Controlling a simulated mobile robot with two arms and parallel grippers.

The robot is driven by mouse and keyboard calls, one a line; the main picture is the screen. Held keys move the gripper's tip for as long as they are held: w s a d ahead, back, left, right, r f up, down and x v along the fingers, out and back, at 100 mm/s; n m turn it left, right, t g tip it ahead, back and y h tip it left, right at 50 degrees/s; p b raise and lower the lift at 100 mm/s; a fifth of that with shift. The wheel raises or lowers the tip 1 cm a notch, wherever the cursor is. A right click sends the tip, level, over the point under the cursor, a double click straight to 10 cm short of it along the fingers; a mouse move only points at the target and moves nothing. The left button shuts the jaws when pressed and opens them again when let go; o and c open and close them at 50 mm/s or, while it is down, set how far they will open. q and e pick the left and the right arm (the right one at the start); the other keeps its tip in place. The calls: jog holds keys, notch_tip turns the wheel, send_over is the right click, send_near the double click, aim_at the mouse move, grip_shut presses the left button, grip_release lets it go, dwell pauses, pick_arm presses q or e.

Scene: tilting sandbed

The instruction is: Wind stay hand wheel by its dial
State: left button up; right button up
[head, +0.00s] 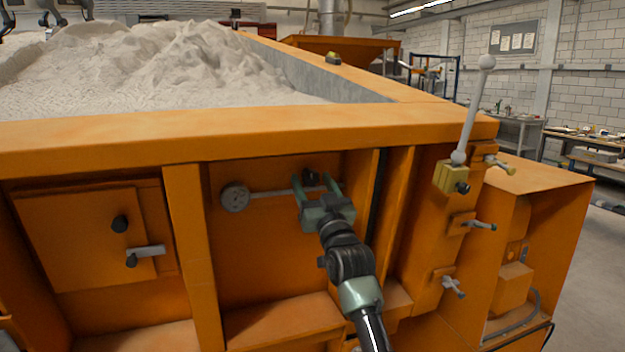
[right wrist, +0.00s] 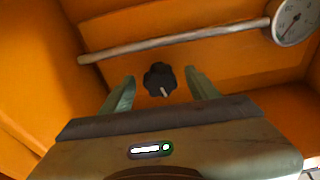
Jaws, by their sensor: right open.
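The hand wheel (head: 311,178) is a small black lobed knob in the recessed orange panel below the sandbed's rim. In the right wrist view the hand wheel (right wrist: 159,79) shows a pale mark at its lower edge. The round grey dial (head: 235,197) is to its left in the head view; in the right wrist view the dial (right wrist: 295,22) is at the upper right, with a needle. My right gripper (head: 315,184) is open, its two green fingers on either side of the wheel with gaps visible. Whether the fingertips reach around it in depth is unclear. My left gripper is not in view.
A pale rod (right wrist: 175,42) runs beside the wheel towards the dial. Orange ribs (head: 183,250) bound the recess, and the rim (head: 200,135) overhangs it. A ball-topped lever (head: 468,120) and several small handles stand at the right; a latched door (head: 80,235) is at the left.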

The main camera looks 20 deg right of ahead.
jog(key=shift+w, duration=0.1)
grip_shut()
jog(key=shift+n, duration=0.3)
